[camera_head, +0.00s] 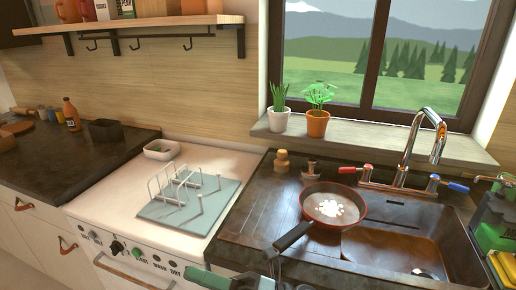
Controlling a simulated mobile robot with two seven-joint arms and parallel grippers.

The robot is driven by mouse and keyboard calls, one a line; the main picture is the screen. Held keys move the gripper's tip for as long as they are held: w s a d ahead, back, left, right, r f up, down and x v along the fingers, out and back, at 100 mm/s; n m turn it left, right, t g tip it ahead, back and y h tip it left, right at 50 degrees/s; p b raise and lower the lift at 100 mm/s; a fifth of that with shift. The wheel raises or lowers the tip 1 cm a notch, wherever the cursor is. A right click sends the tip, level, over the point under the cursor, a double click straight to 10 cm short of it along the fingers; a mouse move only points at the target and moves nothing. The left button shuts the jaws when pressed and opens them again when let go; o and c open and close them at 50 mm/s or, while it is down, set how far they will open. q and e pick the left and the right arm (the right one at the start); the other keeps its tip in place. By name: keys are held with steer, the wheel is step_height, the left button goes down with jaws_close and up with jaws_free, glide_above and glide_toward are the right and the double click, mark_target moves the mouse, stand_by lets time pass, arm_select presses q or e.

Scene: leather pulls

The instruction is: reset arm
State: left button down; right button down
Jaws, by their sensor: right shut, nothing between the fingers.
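My right gripper (245,281) shows only in part at the bottom edge of the head view, teal and dark. It is shut and holds nothing. It is just below the handle end of a red-rimmed frying pan (348,218); I cannot tell how far apart they are in depth. The pan has a white patch inside and sits across the left rim of the sink (400,250), its black handle pointing to the lower left. My left gripper is not in view.
A white wire rack (178,185) stands on a blue-grey mat on the white appliance top. The chrome tap (428,135) rises behind the sink. Two potted plants stand on the sill. A green and black object (493,222) is at the right edge. The dark left counter has free room.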

steer(key=d+f+m+t+h+p, duration=0.1)
steer(key=d+f+m+t+h, duration=0.7)
steer(key=m, duration=0.6)
steer(key=d+f+m+t+h, duration=0.7)
steer(key=f+m, duration=0.3)
steer(key=m, duration=0.3)
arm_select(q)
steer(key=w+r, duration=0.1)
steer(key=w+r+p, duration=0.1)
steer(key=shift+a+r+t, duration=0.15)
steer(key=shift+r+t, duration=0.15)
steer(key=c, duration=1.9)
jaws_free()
arm_select(e)
steer(key=s+d+f+m+g+h, duration=0.3)
steer(key=s+d+f+m, duration=0.2)
steer(key=s+d+f, duration=0.2)
steer(key=s+d+f+m+g+h, duration=0.3)
steer(key=s+d+f+m, duration=0.3)
steer(key=s+f, duration=0.5)
steer(key=shift+s+d+g+h, duration=0.3)
steer(key=shift+s+d+g, duration=0.4)
steer(key=shift+s, duration=0.55)
steer(key=shift+a, duration=0.1)
